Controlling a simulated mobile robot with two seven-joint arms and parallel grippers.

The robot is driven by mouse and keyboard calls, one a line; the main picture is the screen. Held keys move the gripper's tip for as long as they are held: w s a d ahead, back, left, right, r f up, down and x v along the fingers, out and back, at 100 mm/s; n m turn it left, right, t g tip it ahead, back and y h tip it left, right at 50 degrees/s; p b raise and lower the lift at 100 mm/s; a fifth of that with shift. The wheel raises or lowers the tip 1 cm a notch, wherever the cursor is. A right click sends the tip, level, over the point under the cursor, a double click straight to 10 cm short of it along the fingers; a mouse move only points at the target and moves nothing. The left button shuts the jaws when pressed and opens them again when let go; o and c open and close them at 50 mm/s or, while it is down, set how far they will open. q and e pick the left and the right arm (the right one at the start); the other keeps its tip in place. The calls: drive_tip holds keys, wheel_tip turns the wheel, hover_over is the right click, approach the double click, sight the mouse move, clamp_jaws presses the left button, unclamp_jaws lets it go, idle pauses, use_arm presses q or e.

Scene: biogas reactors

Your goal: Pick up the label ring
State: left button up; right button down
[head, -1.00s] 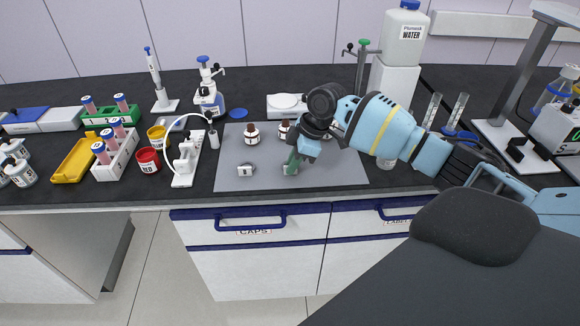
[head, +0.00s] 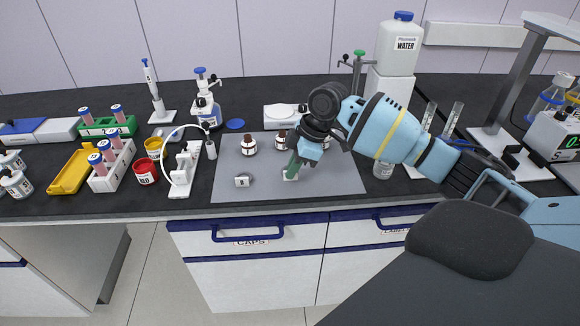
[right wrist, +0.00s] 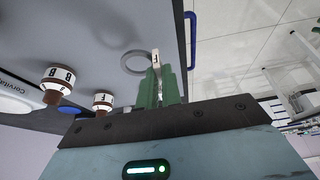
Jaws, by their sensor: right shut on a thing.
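A label ring, a small grey ring with a white tag (head: 290,177), is at the front of the grey mat. In the right wrist view its ring (right wrist: 135,62) shows beside the green fingers, and its white tag (right wrist: 156,58) stands between them. My right gripper (head: 293,168) points down at the mat, its green fingers (right wrist: 160,82) shut on the tag. Whether the ring still touches the mat is unclear. A second label ring (head: 243,181) with a numbered white tag lies on the mat to the left. My left gripper is not in view.
The grey mat (head: 230,150) also holds brown bottles with white labels (head: 249,145) behind the gripper. A stand with a tube (head: 183,175), a red cup (head: 145,171) and a tube rack (head: 112,168) stand left. A water container (head: 400,45) is behind right. The front mat is mostly clear.

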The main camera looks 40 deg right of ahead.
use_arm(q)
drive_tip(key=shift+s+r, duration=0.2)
use_arm(e)
drive_tip(key=s+a, duration=0.1)
drive_tip(key=s, duration=0.5)
drive_tip(key=s+a+r, duration=0.1)
drive_tip(key=s+a, duration=0.1)
drive_tip(key=s, duration=0.5)
drive_tip(key=shift+s+a+r, duration=0.25)
drive_tip(key=shift+s+a, duration=0.05)
